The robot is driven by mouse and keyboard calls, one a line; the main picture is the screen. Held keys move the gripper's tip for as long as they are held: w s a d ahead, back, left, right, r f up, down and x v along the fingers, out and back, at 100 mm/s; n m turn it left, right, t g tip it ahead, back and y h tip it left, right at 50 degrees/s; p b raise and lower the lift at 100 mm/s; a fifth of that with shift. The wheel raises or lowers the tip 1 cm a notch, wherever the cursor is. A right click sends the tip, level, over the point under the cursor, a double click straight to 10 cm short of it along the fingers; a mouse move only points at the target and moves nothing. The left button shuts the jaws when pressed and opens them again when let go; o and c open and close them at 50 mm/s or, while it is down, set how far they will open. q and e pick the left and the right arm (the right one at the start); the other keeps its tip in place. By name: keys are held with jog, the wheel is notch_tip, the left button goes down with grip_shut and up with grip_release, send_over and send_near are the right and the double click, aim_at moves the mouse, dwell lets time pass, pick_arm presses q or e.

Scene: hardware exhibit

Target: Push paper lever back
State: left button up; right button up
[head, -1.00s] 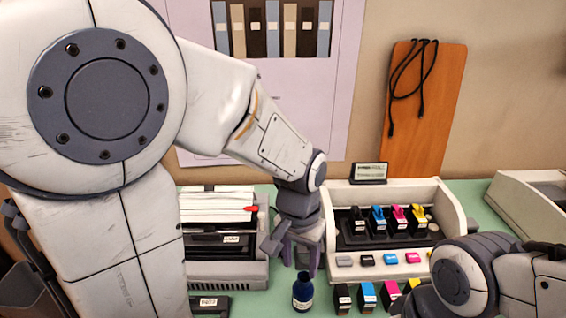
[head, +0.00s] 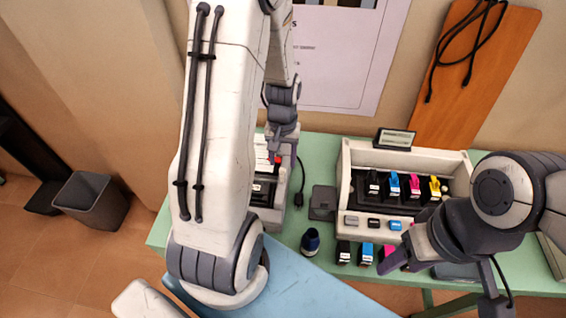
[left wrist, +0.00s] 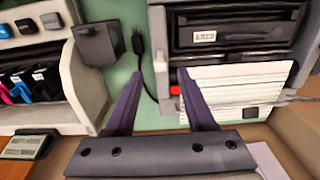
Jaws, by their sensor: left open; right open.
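The red paper lever (head: 278,159) shows as a small red tab at the paper feed of the grey printer (head: 283,205). In the left wrist view the red lever (left wrist: 175,90) is beside the white paper stack (left wrist: 235,90), close to the right-hand finger; I cannot tell whether they touch. My left gripper (head: 282,150) is over the printer's far end, open and empty; in the wrist view its fingers (left wrist: 158,75) are spread apart. My left arm hides much of the printer in the head view. My right gripper (head: 440,280) is open and empty at the table's front right.
A beige cartridge holder (head: 405,160) stands right of the printer. A dark blue bottle (head: 310,242) and several ink cartridges (head: 366,254) stand in front of it. A black plug with cable (head: 299,199) and a dark flat block (head: 323,202) lie between printer and holder.

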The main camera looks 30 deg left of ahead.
aim_at(282, 170)
pick_arm(q)
jog(key=shift+f, duration=1.55)
grip_shut()
jog(key=shift+w+a+r+g+p, duration=0.2)
jog(key=shift+w+g+p, duration=0.15)
jog(key=shift+p, duration=0.6)
jog(key=shift+w+a+g+h+p, duration=0.1)
jog(key=shift+w+g+h+p, duration=0.1)
jog(key=shift+g+h+p, duration=0.15)
jog(key=shift+w+a+f+g+h+p, duration=0.2)
jog(key=shift+w+f+g+h+p, duration=0.2)
jog(key=shift+g, duration=0.2)
jog(key=shift+w+a+f+g+h, duration=0.2)
jog(key=shift+w+g, duration=0.1)
jog(key=shift+g, duration=0.15)
jog(key=shift+w+a+f+g+h, duration=0.15)
jog(key=shift+w+g, duration=0.15)
jog(key=shift+g, duration=0.15)
jog(key=shift+d+r, duration=0.1)
grip_release()
